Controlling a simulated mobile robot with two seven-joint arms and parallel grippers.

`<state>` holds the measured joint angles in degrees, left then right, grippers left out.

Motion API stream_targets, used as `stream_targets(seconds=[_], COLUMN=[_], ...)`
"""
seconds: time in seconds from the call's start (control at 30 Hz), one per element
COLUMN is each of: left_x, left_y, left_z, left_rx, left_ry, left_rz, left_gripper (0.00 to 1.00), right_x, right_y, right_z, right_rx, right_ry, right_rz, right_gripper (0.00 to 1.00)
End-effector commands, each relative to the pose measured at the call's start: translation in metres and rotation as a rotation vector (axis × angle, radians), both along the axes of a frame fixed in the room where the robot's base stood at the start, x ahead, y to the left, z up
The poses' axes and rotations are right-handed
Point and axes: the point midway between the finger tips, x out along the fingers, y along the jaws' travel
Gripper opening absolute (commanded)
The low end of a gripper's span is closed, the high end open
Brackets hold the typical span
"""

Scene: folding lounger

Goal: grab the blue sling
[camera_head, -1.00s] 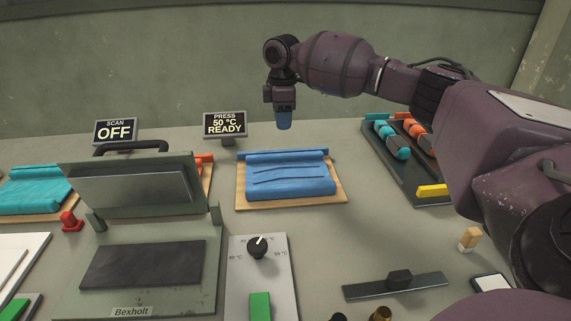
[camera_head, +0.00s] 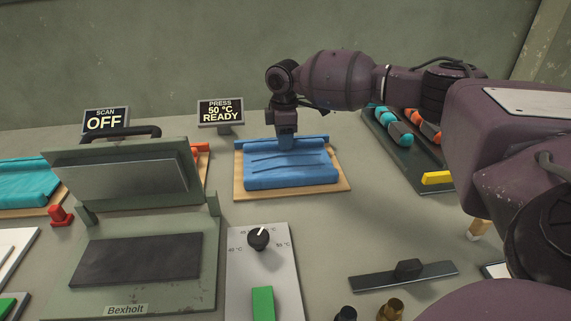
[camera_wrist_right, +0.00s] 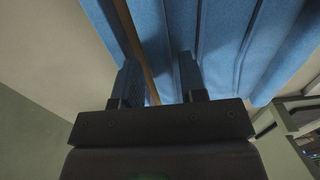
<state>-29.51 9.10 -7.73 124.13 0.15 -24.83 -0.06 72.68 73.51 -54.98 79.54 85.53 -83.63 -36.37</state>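The blue sling (camera_head: 290,172) lies on a wooden board (camera_head: 240,186) at the middle of the table, with a raised roll along its back edge. My right gripper (camera_head: 287,143) points down at the back edge of the sling, near its middle. In the right wrist view, its two blue-tipped fingers (camera_wrist_right: 158,68) stand apart, and the blue sling (camera_wrist_right: 225,40) fills the space beyond them. I cannot tell whether the fingertips touch the cloth. My left gripper is not in view.
The olive press (camera_head: 135,265) stands open at left, with a control panel (camera_head: 262,270) beside it. A display (camera_head: 221,112) stands behind. A dark tray (camera_head: 400,165) with teal and orange rolls lies at right. A teal sling (camera_head: 25,185) lies far left.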

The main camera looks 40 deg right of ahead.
Motion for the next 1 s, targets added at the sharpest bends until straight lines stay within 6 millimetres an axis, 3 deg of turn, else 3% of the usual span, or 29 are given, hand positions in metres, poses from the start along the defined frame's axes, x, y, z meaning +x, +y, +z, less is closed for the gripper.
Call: stream_targets(seconds=[0.1,0.37,0.6,0.63,0.87,1.0], left_x=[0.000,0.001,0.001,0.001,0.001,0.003], left_y=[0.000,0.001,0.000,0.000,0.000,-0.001], left_z=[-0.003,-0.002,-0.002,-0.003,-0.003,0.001], left_rx=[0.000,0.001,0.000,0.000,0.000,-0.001], left_ry=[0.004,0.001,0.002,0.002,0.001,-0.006], left_rz=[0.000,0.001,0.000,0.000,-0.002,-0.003], left_gripper=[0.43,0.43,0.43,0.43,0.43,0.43], right_x=[0.000,0.000,0.000,0.000,0.000,0.000], right_y=[0.000,0.000,0.000,0.000,0.000,0.000], right_z=[-0.009,-0.008,-0.008,-0.008,-0.007,0.003], right_rx=[0.000,0.000,0.000,0.000,0.000,0.000], right_ry=[0.001,-0.002,-0.001,-0.001,-0.001,-0.005], right_rz=[0.000,0.000,0.000,0.000,0.000,0.000], right_gripper=[0.38,0.38,0.02,0.00,0.00,0.00])
